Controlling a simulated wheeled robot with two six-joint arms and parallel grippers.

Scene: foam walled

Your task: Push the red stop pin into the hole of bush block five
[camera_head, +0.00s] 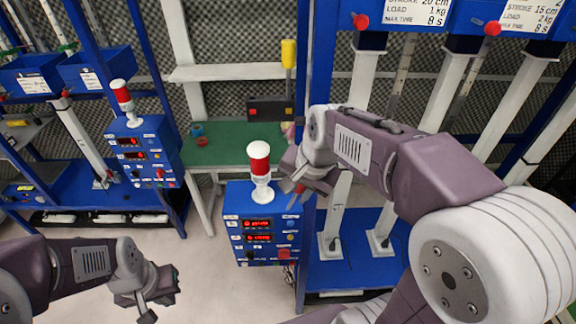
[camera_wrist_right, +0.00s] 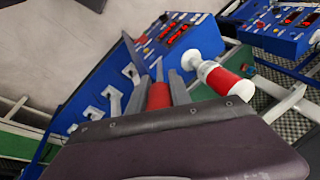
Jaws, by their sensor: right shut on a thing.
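My right gripper (camera_head: 297,192) is beside the blue control box with the signal lamp. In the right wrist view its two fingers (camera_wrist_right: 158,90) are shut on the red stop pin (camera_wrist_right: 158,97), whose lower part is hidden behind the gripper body. Only a little red of the pin (camera_head: 299,188) shows in the head view. No numbers are readable, so I cannot tell which is block five. My left gripper (camera_head: 158,297) is open and empty at the lower left.
The blue control box (camera_head: 262,230) carries a red and white signal lamp (camera_head: 260,170) close to my right gripper. Blue posts and white cylinders stand to the right. A green table (camera_head: 225,152) lies behind. Another blue station (camera_head: 150,150) stands left. Bare floor lies between.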

